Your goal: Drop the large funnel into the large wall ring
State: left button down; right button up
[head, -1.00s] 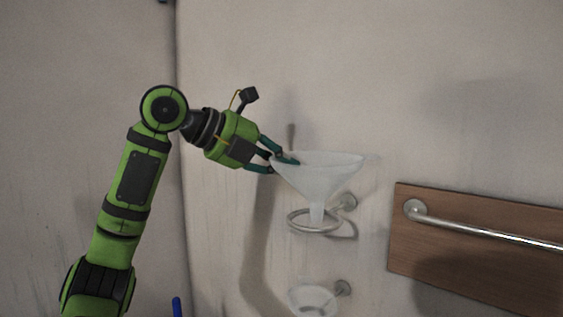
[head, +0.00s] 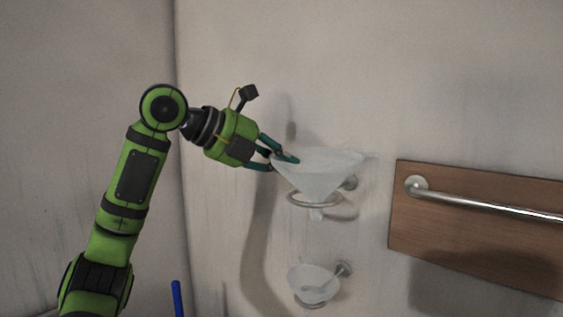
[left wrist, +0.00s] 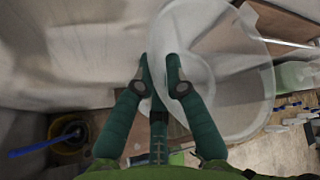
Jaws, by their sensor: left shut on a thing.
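The large funnel (head: 318,172) is translucent white, with its wide mouth up. My left gripper (head: 284,160) is shut on its left rim. The large wall ring (head: 315,199) is a metal ring on a wall mount. The funnel's spout hangs down through the ring, and its cone stands in the ring opening; whether the cone touches the ring I cannot tell. In the left wrist view the funnel (left wrist: 240,75) fills the upper right, with my left gripper (left wrist: 158,75) at its rim. My right gripper is not in view.
A smaller funnel (head: 313,281) sits in a lower wall ring below. A wooden board (head: 460,250) with a metal rail (head: 490,208) is on the wall at right. A blue stick (head: 177,298) stands at bottom left; the left wrist view shows a yellow bucket (left wrist: 70,132).

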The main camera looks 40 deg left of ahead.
pick_arm(q)
jog(key=c, duration=1.2)
grip_release()
jog(key=v, duration=1.2)
jog(key=shift+r, duration=0.1)
